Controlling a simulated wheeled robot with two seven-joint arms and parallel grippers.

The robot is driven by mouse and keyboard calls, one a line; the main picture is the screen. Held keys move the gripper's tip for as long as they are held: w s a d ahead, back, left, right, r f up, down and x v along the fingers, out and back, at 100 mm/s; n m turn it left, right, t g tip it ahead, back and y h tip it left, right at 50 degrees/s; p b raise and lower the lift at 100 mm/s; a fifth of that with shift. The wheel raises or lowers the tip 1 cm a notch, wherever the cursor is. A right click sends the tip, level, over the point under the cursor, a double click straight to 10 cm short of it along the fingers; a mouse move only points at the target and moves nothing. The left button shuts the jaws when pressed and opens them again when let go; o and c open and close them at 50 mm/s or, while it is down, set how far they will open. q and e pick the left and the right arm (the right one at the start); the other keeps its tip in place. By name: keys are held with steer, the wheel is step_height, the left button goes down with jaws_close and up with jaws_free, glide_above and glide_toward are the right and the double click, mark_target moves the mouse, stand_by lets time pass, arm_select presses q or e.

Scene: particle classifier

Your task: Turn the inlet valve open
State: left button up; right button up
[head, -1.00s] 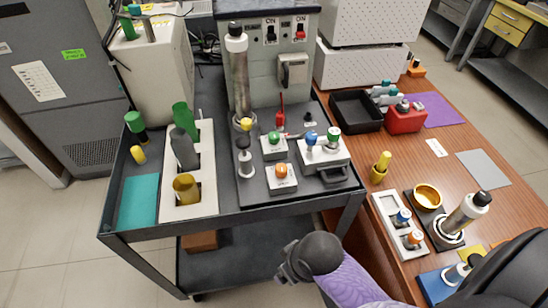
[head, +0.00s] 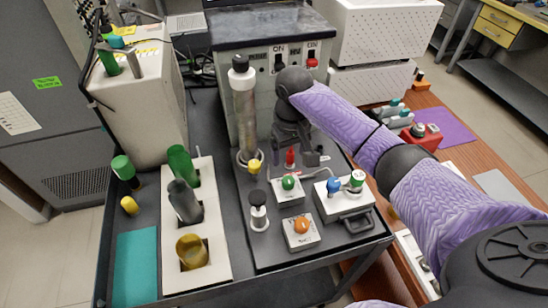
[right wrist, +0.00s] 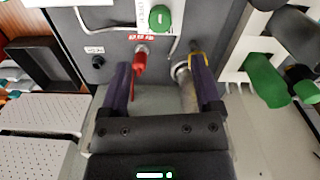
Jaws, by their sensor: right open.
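Contact cannot be told. My left gripper is not in view.
The tall glass column (head: 245,115) with a yellow knob at its foot stands close beside the gripper. Green (head: 289,182) and orange (head: 301,226) knobs, plus a block with blue and green knobs (head: 343,205), lie in front. The switch cabinet (head: 275,40) is behind.

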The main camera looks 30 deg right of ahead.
mark_target(289, 180)
steer(key=shift+w+f, duration=0.15)
steer(key=shift+f, duration=0.15)
steer(key=f+b, duration=0.1)
steer(key=f, duration=0.1)
steer(key=s+f+b, duration=0.1)
steer(key=f, duration=0.1)
step_height(289, 180, down, 5)
steer(key=shift+w+r+b, duration=0.1)
steer(key=shift+b, duration=0.7)
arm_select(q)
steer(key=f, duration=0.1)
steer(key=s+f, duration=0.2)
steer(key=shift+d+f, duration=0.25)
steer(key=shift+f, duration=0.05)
arm_select(e)
steer(key=shift+c, duration=0.2)
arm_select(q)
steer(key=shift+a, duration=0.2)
arm_select(e)
jaws_close()
